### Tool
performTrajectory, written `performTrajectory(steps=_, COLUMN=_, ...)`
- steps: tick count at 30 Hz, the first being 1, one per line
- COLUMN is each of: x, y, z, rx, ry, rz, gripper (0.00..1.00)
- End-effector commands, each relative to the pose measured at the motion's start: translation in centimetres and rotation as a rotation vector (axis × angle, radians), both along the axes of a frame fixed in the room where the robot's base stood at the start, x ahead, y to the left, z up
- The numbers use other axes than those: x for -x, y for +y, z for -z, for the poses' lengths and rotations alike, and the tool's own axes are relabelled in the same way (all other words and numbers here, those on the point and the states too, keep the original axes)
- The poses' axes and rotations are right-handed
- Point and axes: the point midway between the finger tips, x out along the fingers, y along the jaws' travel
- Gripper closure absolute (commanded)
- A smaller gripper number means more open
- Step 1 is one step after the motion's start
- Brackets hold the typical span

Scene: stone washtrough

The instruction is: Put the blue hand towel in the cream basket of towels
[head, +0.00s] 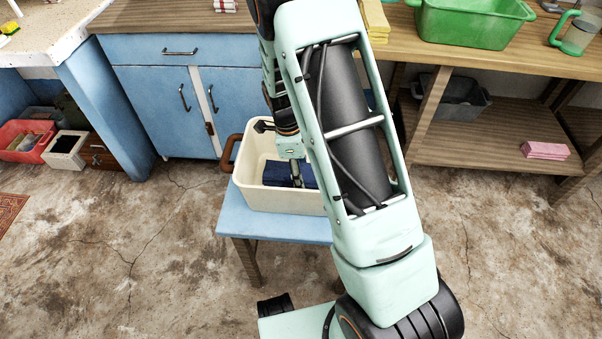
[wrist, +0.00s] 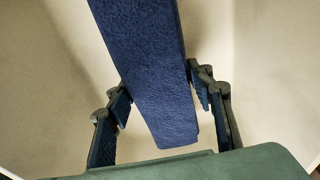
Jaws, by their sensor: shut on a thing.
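The cream basket (head: 285,203) stands on a small blue table and has a brown handle at its left end. The blue hand towel (head: 277,175) is down inside the basket's walls in the head view. My gripper (head: 297,176) reaches down into the basket and is shut on the towel. In the wrist view the towel (wrist: 150,60) runs as a dark blue folded strip between the two fingers of my gripper (wrist: 160,92), with cream basket walls (wrist: 265,60) around. My arm hides the basket's right part. Whether the towel touches the basket floor I cannot tell.
The blue table (head: 232,218) has a narrow free edge in front of the basket. A blue cabinet (head: 150,105) stands behind. A wooden bench at the right carries a green tub (head: 470,22) and yellow cloths (head: 375,20); pink cloths (head: 545,150) lie on its lower shelf.

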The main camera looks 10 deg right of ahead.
Motion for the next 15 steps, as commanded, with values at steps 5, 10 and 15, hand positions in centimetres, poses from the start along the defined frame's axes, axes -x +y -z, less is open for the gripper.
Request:
performTrajectory(steps=5, x=-0.04, y=-0.02, z=0.13, rx=0.0, ry=-0.001, rz=0.0, gripper=0.8)
performTrajectory(steps=10, x=0.01, y=-0.03, z=0.2, rx=0.0, ry=0.0, rz=0.0, gripper=0.38)
performTrajectory(steps=15, x=0.02, y=-0.02, z=0.2, rx=0.0, ry=0.001, rz=0.0, gripper=0.34)
